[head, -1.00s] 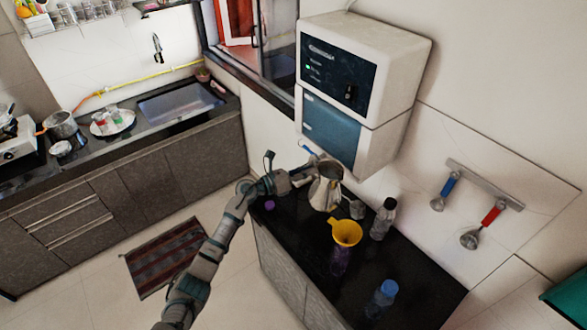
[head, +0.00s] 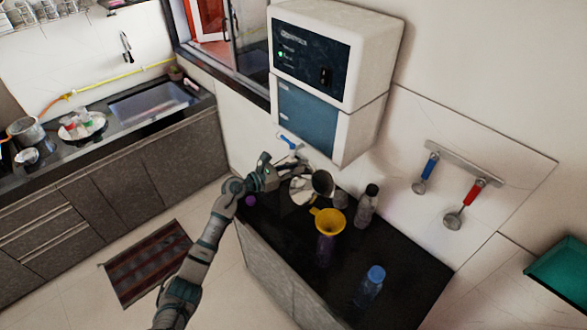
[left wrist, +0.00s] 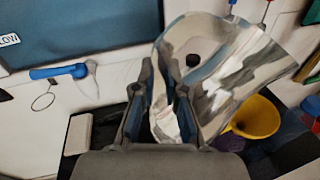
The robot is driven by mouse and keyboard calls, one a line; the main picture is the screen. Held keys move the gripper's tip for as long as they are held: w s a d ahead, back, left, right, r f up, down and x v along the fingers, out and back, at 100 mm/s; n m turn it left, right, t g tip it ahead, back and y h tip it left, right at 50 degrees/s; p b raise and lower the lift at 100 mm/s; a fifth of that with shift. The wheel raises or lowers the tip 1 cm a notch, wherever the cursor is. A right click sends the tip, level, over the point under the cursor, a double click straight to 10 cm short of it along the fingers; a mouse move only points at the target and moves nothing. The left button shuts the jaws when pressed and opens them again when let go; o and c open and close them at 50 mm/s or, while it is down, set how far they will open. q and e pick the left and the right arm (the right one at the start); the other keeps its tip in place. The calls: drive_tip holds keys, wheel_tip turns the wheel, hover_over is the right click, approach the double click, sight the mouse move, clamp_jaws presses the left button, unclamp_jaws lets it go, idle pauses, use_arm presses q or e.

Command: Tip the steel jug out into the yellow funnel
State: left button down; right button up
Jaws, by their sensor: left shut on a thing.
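The steel jug (head: 303,190) is held by my left gripper (head: 276,176) over the dark counter. It is tilted, with its dark mouth toward the right, on the funnel's side. In the left wrist view the jug (left wrist: 215,75) fills the space beyond the fingers of my left gripper (left wrist: 160,105). The yellow funnel (head: 328,220) sits upright on a purple bottle (head: 324,250), to the right of and nearer than the jug. In the left wrist view the funnel (left wrist: 255,117) is partly hidden behind the jug. No stream shows. My right gripper is out of view.
A clear bottle with a dark cap (head: 367,206) and a small grey cup (head: 341,200) stand by the funnel. A blue-capped bottle (head: 370,285) stands near the front. A white purifier (head: 330,80) hangs above. A small purple thing (head: 251,201) lies at the counter's left edge.

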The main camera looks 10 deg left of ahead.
use_arm(q)
drive_tip(key=shift+d+f+m+b, duration=0.4)
drive_tip(key=shift+d+m+b, duration=0.1)
drive_tip(key=shift+m, duration=0.1)
drive_tip(key=shift+f+m+y+b, duration=0.4)
drive_tip(key=shift+m+b, duration=0.1)
drive_tip(key=shift+m, duration=0.1)
drive_tip(key=shift+a+f+m+b, duration=0.15)
drive_tip(key=shift+f+m+b, duration=0.2)
drive_tip(key=shift+m+b, duration=0.2)
drive_tip(key=shift+a+r, duration=0.1)
drive_tip(key=shift+a, duration=0.25)
drive_tip(key=shift+s+d+r+m+y, duration=0.15)
drive_tip(key=shift+s+d+m, duration=0.05)
drive_tip(key=shift+d+m, duration=0.25)
drive_tip(key=shift+s+d+r+m+y, duration=0.15)
drive_tip(key=shift+d+m, duration=0.15)
drive_tip(key=shift+m, duration=0.2)
drive_tip(key=shift+a+f, duration=0.1)
drive_tip(key=shift+a, duration=0.25)
drive_tip(key=shift+d+t, duration=0.15)
drive_tip(key=shift+t, duration=0.15)
